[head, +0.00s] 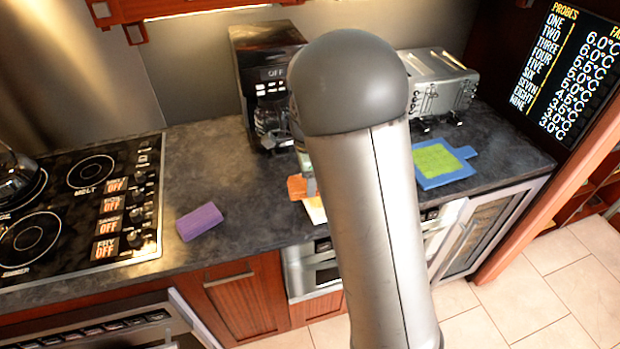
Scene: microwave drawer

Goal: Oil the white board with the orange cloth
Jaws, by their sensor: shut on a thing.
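The orange cloth (297,187) shows as a small patch on the counter, just left of my arm. A pale corner of the white board (315,211) shows just below it, near the counter's front edge. My arm hides most of the board and part of the cloth. A sliver of my gripper (307,180) shows beside the arm, at the cloth. It is shut on the orange cloth, though the fingertips are mostly hidden. Whether the cloth touches the board cannot be told.
A purple block (199,221) lies on the counter at left, beside the stovetop (75,210). A coffee maker (264,80) and a toaster (440,85) stand at the back. A blue board with a green cloth-like patch (455,178) lies at right. Counter between block and coffee maker is clear.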

